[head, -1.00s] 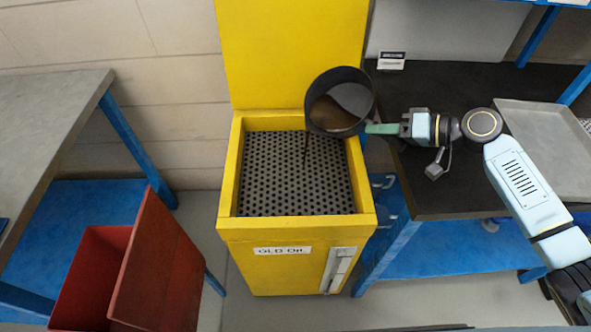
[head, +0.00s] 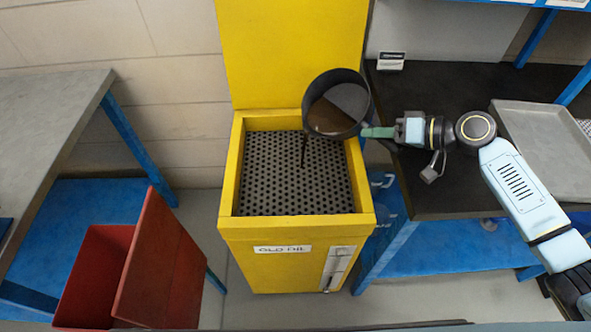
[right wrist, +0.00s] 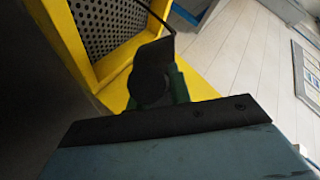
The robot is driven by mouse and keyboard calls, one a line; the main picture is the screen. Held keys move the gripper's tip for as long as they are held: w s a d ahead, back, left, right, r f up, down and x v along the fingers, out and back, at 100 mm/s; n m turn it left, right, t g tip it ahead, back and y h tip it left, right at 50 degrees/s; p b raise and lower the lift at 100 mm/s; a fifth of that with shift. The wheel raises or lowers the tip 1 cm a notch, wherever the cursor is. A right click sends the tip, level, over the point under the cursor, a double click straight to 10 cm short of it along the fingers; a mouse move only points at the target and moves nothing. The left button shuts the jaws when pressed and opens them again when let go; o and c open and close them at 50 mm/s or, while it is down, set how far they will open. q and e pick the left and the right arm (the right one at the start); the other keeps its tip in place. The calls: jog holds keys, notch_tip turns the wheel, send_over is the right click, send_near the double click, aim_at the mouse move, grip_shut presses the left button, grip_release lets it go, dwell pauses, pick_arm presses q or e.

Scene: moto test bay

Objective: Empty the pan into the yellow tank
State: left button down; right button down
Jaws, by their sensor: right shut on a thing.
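The dark round pan (head: 338,101) is tilted over the back right part of the yellow tank (head: 296,232). Brown oil shows inside it, and a thin dark stream runs from its lower left rim toward the perforated grate (head: 285,180) in the tank's top. My right gripper (head: 372,132) is shut on the pan's green handle, coming in from the right. In the right wrist view the gripper (right wrist: 158,90) holds the handle, with the yellow rim (right wrist: 112,72) and grate beyond. The tank's yellow lid stands upright behind. My left gripper is not in view.
A dark bench (head: 440,192) with a grey tray (head: 545,150) and a small label stand (head: 390,61) is at the right. A red bin (head: 92,275) with a raised lid is at lower left, beside a grey-topped table (head: 45,130).

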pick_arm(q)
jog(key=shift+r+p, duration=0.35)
pick_arm(e)
jog(key=shift+s+a, duration=0.1)
jog(key=shift+a, duration=0.1)
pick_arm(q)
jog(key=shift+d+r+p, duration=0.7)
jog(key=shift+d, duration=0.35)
pick_arm(e)
jog(key=shift+s+a+n+h, duration=0.3)
jog(key=shift+a+n+h, duration=0.05)
jog(key=shift+n+h, duration=0.15)
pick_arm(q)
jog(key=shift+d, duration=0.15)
pick_arm(e)
jog(key=shift+f, duration=0.15)
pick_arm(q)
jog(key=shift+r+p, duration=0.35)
pick_arm(e)
jog(key=shift+s+a+f+n+t+h, duration=0.15)
jog(key=shift+a+f+n+t+h, duration=0.1)
jog(key=shift+f, duration=0.15)
jog(key=shift+s+a+f+n+t+h, duration=0.15)
jog(key=shift+f+t+h, duration=0.1)
jog(key=shift+f, duration=0.15)
